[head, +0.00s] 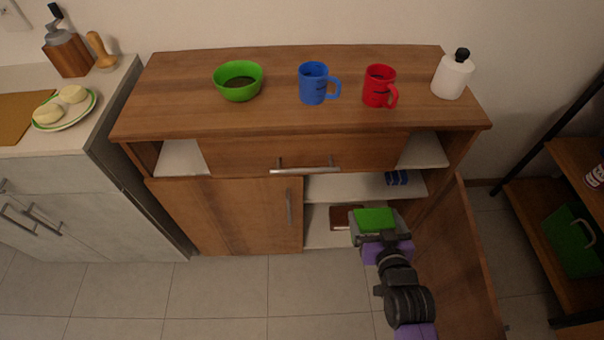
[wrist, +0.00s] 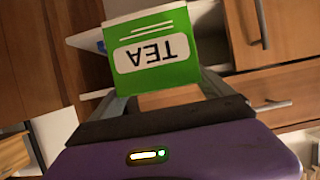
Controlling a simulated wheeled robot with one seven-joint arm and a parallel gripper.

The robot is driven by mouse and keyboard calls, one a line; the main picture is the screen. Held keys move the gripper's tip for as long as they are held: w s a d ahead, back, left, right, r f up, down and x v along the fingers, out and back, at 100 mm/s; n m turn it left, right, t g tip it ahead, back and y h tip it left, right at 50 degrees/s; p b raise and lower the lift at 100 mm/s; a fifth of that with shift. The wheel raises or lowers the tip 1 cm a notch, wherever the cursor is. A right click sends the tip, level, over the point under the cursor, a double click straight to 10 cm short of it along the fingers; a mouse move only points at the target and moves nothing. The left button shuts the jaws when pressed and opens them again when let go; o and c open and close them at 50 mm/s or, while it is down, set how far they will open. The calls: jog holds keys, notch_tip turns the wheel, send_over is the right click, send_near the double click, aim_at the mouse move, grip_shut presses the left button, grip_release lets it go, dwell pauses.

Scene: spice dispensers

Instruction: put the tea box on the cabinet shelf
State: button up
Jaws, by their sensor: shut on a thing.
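The green tea box (head: 374,219) is held in my gripper (head: 378,238) in front of the cabinet's open right compartment. In the wrist view the tea box (wrist: 152,50) shows a white label reading TEA upside down. The fingers of my gripper (wrist: 163,97) are shut on its sides. The cabinet has a white upper shelf (head: 345,187) and a white lower shelf (head: 317,236) behind the box. From the head view I cannot tell whether the box is past the shelf's front edge. My gripper hides part of the lower shelf.
A blue item (head: 397,178) sits at the right of the upper shelf, and a brown item (head: 342,217) on the lower one. The open right door (head: 458,265) stands beside my arm. The left door (head: 230,215) is shut. The upper shelf's left part is clear.

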jog(key=w+f+b, duration=0.3)
jog(key=f+b, duration=0.3)
jog(key=f, duration=0.1)
jog(key=w+b, duration=0.4)
jog(key=w, duration=1.4)
jog(key=shift+w+f, duration=0.3)
jog(key=shift+s+f, duration=0.1)
jog(key=shift+f+b, duration=0.15)
jog(key=shift+b, duration=0.25)
jog(key=o, duration=1.4)
jog(key=shift+c, duration=0.2)
